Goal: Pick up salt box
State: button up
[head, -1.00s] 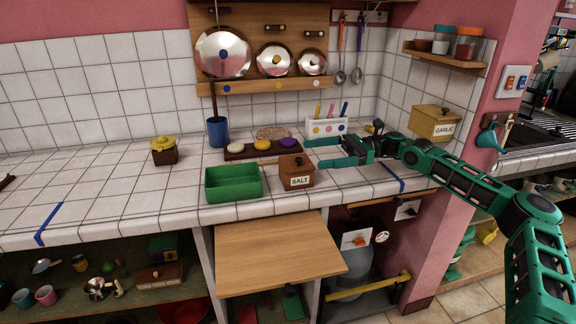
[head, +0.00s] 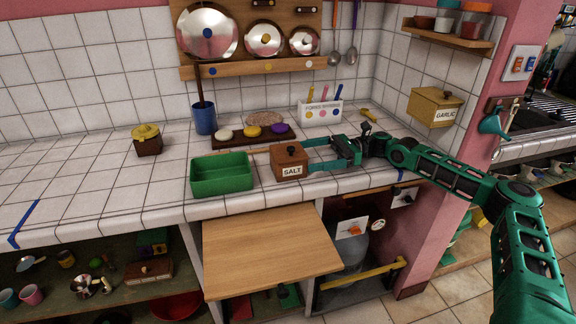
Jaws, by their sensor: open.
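The salt box (head: 290,163) is a brown wooden box with a dark knob on its lid and a white "SALT" label. It stands upright on the white tiled counter (head: 95,197), near its front edge. My gripper (head: 310,156) is open and comes from the right. Its two green fingers point left, one toward the back side and one toward the front right side of the box. The finger tips are at or very near the box; I cannot tell whether they touch it.
A green open bin (head: 222,175) stands just left of the salt box. Behind are a dark tray (head: 252,136) with coloured lumps, a blue cup (head: 204,118) and a white holder (head: 321,113). A pull-out wooden board (head: 270,250) lies below the counter edge.

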aim_at(273, 161)
jog(key=x, duration=0.7)
jog(key=shift+s+a, duration=0.2)
jog(key=shift+r, duration=0.1)
jog(key=c, duration=1.6)
